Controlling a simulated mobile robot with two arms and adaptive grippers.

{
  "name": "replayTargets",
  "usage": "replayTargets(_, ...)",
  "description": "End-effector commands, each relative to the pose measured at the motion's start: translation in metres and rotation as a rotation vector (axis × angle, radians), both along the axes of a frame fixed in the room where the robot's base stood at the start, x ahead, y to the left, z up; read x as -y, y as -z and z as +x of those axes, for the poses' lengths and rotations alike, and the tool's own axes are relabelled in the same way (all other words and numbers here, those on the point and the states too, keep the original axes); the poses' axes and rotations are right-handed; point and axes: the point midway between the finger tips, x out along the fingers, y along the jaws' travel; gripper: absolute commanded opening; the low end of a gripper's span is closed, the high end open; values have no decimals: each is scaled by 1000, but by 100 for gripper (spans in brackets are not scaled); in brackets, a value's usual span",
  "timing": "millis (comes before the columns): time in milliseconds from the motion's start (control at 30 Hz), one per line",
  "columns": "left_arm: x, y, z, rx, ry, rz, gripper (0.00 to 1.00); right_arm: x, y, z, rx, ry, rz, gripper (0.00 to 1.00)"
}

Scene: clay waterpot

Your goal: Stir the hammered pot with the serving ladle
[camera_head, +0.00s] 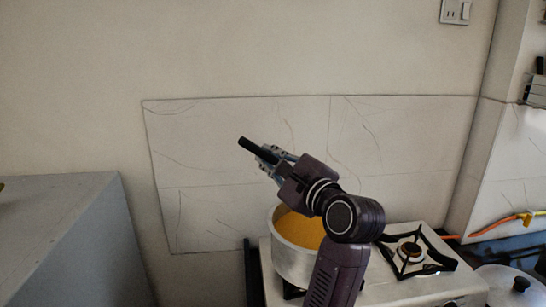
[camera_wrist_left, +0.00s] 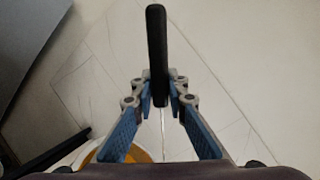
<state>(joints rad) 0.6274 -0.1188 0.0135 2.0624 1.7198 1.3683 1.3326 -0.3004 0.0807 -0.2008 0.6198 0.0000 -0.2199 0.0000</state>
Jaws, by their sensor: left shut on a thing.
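The pot (camera_head: 290,264) is a silvery metal pot holding orange-yellow contents. It stands on the left part of the stove, partly hidden behind my left arm. Its rim (camera_wrist_left: 92,155) shows low in the left wrist view. My left gripper (camera_head: 270,160) is above the pot, shut on the black handle of the serving ladle (camera_head: 250,147). In the left wrist view the handle (camera_wrist_left: 157,45) stands up between the fingers (camera_wrist_left: 161,92). A thin metal shaft runs down below them towards the pot. The ladle's bowl is hidden. My right gripper is not in view.
The white stove (camera_head: 430,290) has a bare burner (camera_head: 410,250) right of the pot. A lidded pot (camera_head: 505,284) stands at the lower right. An orange hose (camera_head: 495,227) runs along the right wall. A grey cabinet (camera_head: 60,235) stands left. The tiled wall is behind.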

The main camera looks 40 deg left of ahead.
Motion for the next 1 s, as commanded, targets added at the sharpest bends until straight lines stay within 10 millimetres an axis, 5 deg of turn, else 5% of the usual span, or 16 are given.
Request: replayTargets(1000, -10, 31, -32, 159, 0, -48, 0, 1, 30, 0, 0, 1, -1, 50)
